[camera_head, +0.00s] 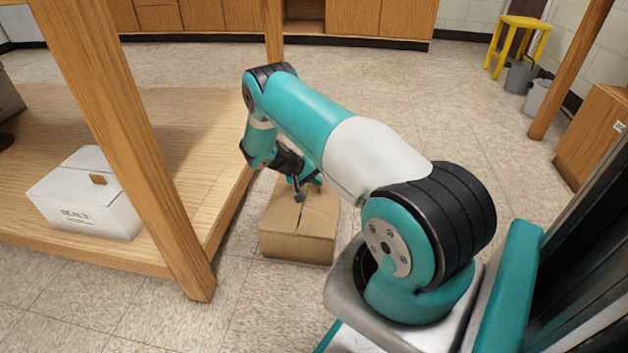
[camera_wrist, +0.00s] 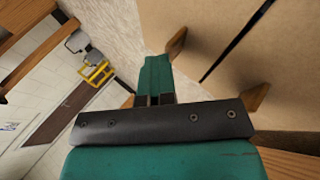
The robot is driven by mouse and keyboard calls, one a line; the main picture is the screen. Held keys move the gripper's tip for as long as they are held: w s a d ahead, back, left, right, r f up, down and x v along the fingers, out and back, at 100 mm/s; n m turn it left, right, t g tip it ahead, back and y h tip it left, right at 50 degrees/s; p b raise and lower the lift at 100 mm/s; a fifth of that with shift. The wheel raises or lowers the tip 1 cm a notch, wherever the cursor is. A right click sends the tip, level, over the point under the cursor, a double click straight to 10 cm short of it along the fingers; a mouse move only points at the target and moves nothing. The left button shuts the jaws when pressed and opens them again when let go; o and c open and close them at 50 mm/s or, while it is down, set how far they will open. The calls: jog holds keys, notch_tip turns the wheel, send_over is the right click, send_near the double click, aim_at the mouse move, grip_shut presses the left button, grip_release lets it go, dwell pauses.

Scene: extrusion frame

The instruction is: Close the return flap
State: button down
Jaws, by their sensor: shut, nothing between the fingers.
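A brown cardboard box (camera_head: 297,246) stands on the floor at the middle of the head view, beside the wooden platform. A dark gap runs across its top between two panels. In the wrist view the box top (camera_wrist: 215,25) fills the upper right, with the dark gap slanting across it and small wooden tabs (camera_wrist: 176,42) (camera_wrist: 256,97) standing near it. I cannot tell which panel is the return flap. My gripper (camera_wrist: 157,82) is shut and empty, close to the box top; it also shows at the box's far side in the head view (camera_head: 302,192). Contact cannot be told.
A wooden platform (camera_head: 212,105) with upright posts (camera_head: 125,140) stands left of the box. A white box (camera_head: 90,200) with a brown tab sits on it. Cabinets (camera_head: 380,18) line the back. A yellow stool (camera_head: 517,45) and buckets stand at the far right. Open floor lies behind my arm.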

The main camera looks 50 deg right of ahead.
jog(key=shift+w+a+f, duration=0.1)
jog(key=shift+w+f, duration=0.1)
dwell(0.3)
jog(key=shift+s, duration=0.1)
jog(key=shift+s+d+f, duration=0.2)
jog(key=shift+s, duration=0.2)
jog(key=shift+s+d+f, duration=0.15)
jog(key=shift+s+d, duration=0.05)
jog(key=shift+s, duration=0.15)
jog(key=w+d+p+v, duration=0.1)
jog(key=p+v, duration=0.7)
jog(key=v, duration=0.6)
jog(key=shift+r, duration=0.2)
jog(key=shift+w, duration=0.15)
